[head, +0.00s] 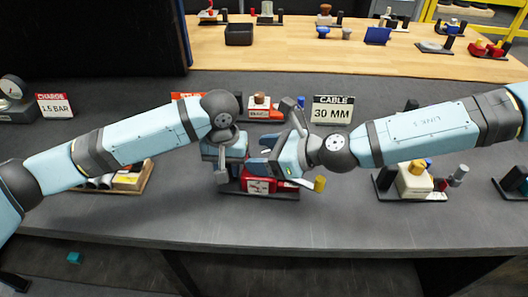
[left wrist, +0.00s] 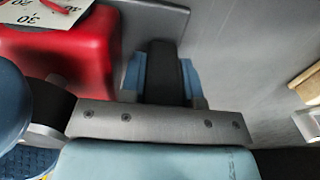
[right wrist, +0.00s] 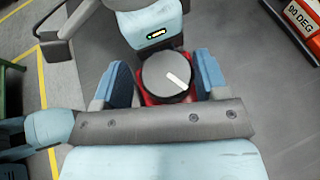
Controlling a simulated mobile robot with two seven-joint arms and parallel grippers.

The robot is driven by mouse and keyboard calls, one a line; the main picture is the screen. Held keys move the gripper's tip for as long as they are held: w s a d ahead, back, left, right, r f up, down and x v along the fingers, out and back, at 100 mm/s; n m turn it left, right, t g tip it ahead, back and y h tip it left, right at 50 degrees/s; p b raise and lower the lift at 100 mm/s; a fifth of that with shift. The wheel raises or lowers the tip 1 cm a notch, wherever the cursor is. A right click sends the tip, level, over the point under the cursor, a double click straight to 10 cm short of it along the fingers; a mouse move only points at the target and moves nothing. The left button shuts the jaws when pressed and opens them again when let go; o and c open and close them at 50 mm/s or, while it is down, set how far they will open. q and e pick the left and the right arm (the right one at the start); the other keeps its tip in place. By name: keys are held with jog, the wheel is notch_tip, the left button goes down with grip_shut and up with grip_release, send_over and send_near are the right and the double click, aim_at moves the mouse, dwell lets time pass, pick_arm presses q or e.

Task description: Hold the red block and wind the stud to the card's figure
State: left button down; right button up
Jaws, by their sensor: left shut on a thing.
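The red block (head: 258,186) stands on a dark base in the middle of the bench, mostly hidden by my grippers. Its scale plate (left wrist: 45,12), with figures including 30, shows in the left wrist view. My left gripper (left wrist: 165,65) is shut on a dark piece (left wrist: 165,75) beside the red block; whether it belongs to the block I cannot tell. The grey round stud (right wrist: 167,75) has a white mark pointing to the lower right. My right gripper (right wrist: 164,82) is open, with a finger on each side of the stud. A red-topped card (right wrist: 302,18) reads 90 DEG.
A card (head: 332,110) reads CABLE 30 MM and another (head: 55,105) reads CHARGE 1.5 BAR. A cream block (head: 414,180) stands to the right and a wooden tray (head: 130,182) to the left. A yellow knob (head: 319,183) sits close to my right gripper. The front bench strip is clear.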

jog(key=shift+o, duration=0.9)
jog(key=shift+w+d, duration=0.1)
jog(key=shift+d, duration=0.2)
jog(key=v, duration=1.1)
jog(key=shift+s+d+r, duration=0.2)
jog(key=shift+s, duration=0.1)
